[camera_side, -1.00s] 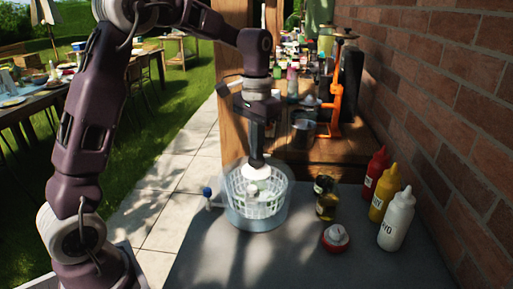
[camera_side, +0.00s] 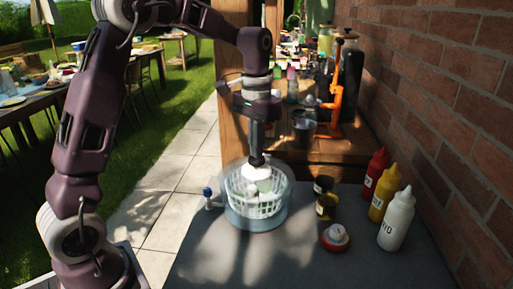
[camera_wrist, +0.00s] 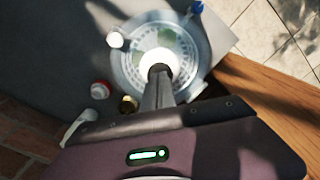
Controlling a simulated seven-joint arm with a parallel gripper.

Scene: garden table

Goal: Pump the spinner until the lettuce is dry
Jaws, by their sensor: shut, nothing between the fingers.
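The salad spinner (camera_side: 258,208) stands upright on the grey tabletop, a clear bowl around a white slotted basket. Its round white pump knob (camera_side: 257,173) is at the top centre and also shows in the wrist view (camera_wrist: 158,59). Pale green lettuce patches (camera_wrist: 166,37) show blurred through the top in the wrist view. My gripper (camera_side: 257,160) is shut and empty, pointing down with its fingertips at the knob. I cannot tell whether they touch it. The fingertips (camera_wrist: 159,70) overlap the knob in the wrist view.
Two small dark-lidded jars (camera_side: 326,205) and a red and white item (camera_side: 336,237) stand to the right. Red, yellow and white squeeze bottles (camera_side: 396,220) stand by the brick wall (camera_side: 440,100). A wooden post (camera_side: 237,110) rises behind. The front tabletop is clear.

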